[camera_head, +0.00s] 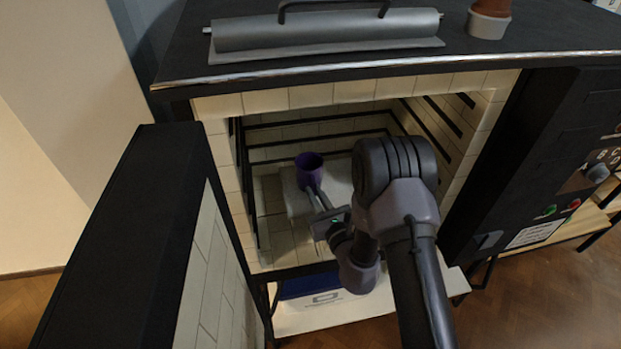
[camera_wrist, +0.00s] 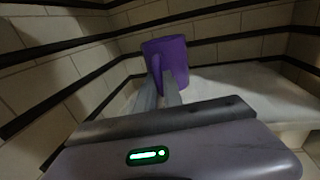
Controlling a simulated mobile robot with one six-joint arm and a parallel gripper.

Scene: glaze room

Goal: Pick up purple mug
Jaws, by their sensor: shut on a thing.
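The purple mug (camera_head: 309,170) is inside the open kiln, above a pale slab. In the wrist view the purple mug (camera_wrist: 168,55) stands nearly upright, with its handle side toward me. My gripper (camera_head: 318,197) reaches into the kiln from the front. In the wrist view my gripper's fingers (camera_wrist: 170,92) are shut on the mug at its near side, by the handle. Whether the mug's base touches the slab is hard to tell.
Brick walls with dark rails (camera_head: 447,120) close in on the sides. The kiln door (camera_head: 140,230) stands open at left. A grey roll (camera_head: 325,30) and a pot (camera_head: 489,22) are on top.

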